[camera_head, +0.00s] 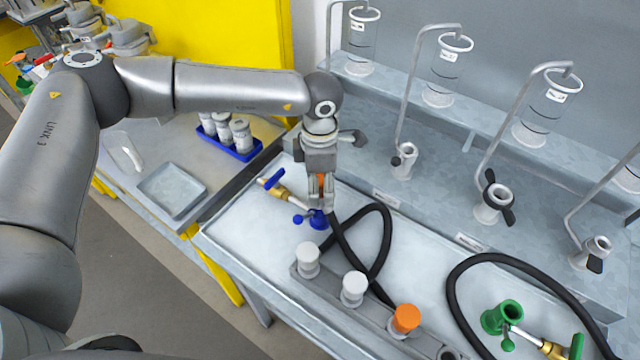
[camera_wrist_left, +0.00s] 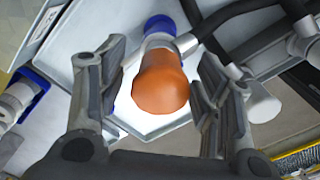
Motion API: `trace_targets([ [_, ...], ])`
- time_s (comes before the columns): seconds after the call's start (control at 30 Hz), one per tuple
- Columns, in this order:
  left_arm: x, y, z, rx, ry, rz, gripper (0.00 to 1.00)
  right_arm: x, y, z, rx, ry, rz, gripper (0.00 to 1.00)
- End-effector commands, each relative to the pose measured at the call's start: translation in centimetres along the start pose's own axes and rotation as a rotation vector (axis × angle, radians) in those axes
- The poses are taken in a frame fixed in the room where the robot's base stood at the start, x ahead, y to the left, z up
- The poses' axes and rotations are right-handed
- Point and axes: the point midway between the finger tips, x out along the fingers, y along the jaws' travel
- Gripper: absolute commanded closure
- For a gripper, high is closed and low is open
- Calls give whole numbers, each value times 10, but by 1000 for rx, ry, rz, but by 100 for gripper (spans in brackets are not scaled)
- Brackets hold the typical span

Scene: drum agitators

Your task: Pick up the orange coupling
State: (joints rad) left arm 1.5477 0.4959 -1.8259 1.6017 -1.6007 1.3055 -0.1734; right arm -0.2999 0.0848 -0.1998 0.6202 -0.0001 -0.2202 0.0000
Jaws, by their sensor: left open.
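The orange coupling (camera_wrist_left: 160,82) fills the middle of the left wrist view, with a finger on each side and visible gaps to both. In the head view only a strip of its orange (camera_head: 320,182) shows between the fingers, the rest being hidden. My left gripper (camera_head: 320,203) is open and points down around it, above the tray; its fingers also show in the left wrist view (camera_wrist_left: 158,70). A blue fitting (camera_head: 318,220) is just below the fingertips. The black hose (camera_head: 345,240) runs from close by. My right gripper is not in view.
A rack (camera_head: 330,283) in front holds white caps (camera_head: 307,258) and an orange cap (camera_head: 405,318). A brass valve with a blue handle (camera_head: 275,180) lies left of the gripper. A green fitting (camera_head: 500,316) is at the right. Glass cylinders (camera_head: 447,68) stand behind.

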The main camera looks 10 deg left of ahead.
Motion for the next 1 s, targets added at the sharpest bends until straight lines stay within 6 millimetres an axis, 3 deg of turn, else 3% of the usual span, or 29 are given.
trace_targets([
  [0.33, 12, 0, 0, 0, 0, 0, 40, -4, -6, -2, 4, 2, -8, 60],
  [0.8, 11, 0, 0, 0, 0, 0, 99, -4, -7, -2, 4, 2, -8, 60],
  [1.0, 10, 0, 0, 0, -1, 1, 100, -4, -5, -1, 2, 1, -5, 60],
])
